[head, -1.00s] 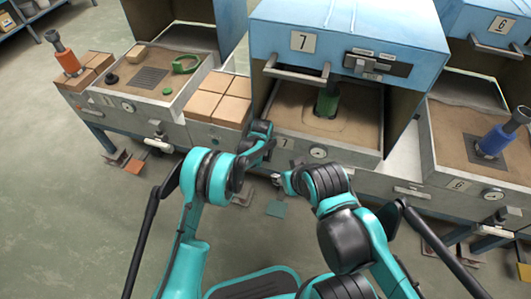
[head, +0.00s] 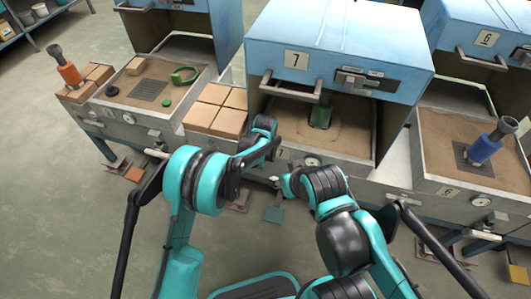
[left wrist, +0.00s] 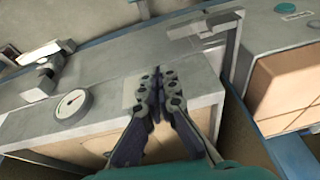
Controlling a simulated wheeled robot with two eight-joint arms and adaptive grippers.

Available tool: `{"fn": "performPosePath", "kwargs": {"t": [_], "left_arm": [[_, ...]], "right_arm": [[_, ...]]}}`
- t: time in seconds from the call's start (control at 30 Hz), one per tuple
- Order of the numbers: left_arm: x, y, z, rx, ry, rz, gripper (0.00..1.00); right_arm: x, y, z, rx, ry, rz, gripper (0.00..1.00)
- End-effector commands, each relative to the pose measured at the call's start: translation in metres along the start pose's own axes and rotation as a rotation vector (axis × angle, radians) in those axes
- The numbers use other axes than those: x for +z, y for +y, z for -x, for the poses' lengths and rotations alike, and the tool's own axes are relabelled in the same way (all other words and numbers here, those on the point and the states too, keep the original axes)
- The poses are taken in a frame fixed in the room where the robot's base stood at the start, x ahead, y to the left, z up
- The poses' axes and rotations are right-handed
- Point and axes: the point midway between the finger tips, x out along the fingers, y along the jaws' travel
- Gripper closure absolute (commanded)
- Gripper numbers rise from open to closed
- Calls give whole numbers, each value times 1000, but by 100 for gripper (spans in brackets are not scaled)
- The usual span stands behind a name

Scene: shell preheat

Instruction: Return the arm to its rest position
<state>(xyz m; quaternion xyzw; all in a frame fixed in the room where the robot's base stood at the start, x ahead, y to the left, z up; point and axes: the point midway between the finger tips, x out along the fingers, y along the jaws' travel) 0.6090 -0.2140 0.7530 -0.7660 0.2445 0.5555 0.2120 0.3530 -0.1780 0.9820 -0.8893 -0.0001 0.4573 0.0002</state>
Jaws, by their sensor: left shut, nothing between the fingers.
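My left arm comes in from the left in the head view, with its elbow raised and its forearm (head: 258,140) reaching toward the front of station 7. Its fingertips are hidden there. In the left wrist view my left gripper (left wrist: 157,75) is shut and empty, its two dark fingers together, in front of station 7's grey front wall. My right arm is bent at lower right in the head view. Its end (head: 276,182) is partly visible near the floor in front of the stations, and its finger opening is too small to tell.
Station 7's blue hood (head: 340,40) stands over a sand bed with a green tool (head: 321,112). Bricks (head: 216,108) lie to its left. A blue tool (head: 486,146) stands at station 6, and an orange one (head: 68,73) at far left. A gauge (left wrist: 73,103) is near the left gripper.

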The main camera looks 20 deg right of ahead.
Motion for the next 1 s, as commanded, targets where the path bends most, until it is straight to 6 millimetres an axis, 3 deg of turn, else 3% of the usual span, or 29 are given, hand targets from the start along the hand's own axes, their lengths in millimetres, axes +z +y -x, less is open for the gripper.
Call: {"fn": "performPosePath", "kwargs": {"t": [0.33, 0.47, 0.63, 0.77, 1.0], "left_arm": [[0, 1, 10, -1, 1, 2, 100], [2, -16, 34, -8, 12, 27, 100], [19, -67, 108, -31, 47, 108, 100], [47, -105, 170, -53, 80, 180, 100], [124, -154, 264, -99, 142, 311, 100]], "right_arm": [[-1, 0, 2, 0, 0, 0, 59], [-1, 0, 2, 0, 0, 0, 59], [-1, 0, 2, 0, 0, 0, 59], [-1, 0, 2, 0, 0, 0, 59], [-1, 0, 2, 0, 0, 0, 59]]}}
